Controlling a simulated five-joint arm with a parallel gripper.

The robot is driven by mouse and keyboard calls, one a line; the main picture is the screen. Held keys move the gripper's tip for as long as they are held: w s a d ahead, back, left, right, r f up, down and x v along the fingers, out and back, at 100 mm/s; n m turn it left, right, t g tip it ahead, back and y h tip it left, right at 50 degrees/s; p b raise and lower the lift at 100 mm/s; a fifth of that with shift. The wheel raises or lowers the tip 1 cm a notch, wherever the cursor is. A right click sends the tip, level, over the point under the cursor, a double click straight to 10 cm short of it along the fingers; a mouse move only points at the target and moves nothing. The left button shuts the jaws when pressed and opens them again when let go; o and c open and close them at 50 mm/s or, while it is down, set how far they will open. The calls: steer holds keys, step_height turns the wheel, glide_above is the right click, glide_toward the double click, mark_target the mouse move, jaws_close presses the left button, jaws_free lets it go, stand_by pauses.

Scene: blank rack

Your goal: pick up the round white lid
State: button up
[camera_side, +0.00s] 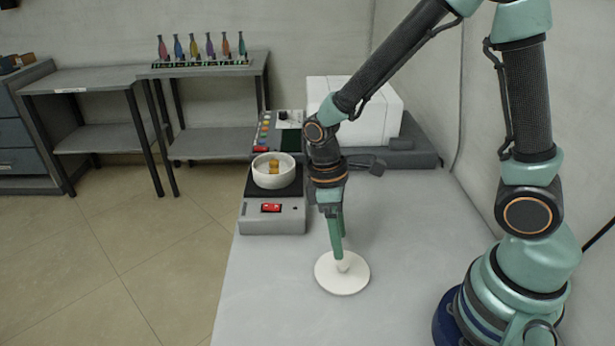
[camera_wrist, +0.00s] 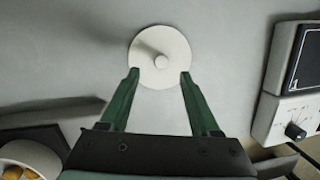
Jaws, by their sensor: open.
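The round white lid (camera_side: 342,280) lies flat on the grey table, with a small knob at its centre. It also shows in the wrist view (camera_wrist: 160,44), at the top middle. My gripper (camera_side: 339,256) points down over the lid in the side view, its fingertips close to the knob. In the wrist view the two green fingers (camera_wrist: 160,73) are spread apart, with nothing held between them. The tips overlap the lid's near edge in that view. I cannot tell whether the fingers touch the lid.
A hotplate (camera_side: 272,219) holds a white bowl (camera_side: 273,179) with orange-yellow pieces, behind and left of the lid. A white box-shaped machine (camera_side: 385,118) stands at the back. The table (camera_side: 420,225) is clear around the lid. Its left edge drops to the floor.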

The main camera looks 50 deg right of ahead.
mark_target(344, 263)
steer(key=shift+x, duration=2.85)
steer(key=shift+s+r, duration=0.1)
steer(key=shift+s, duration=0.05)
jaws_close()
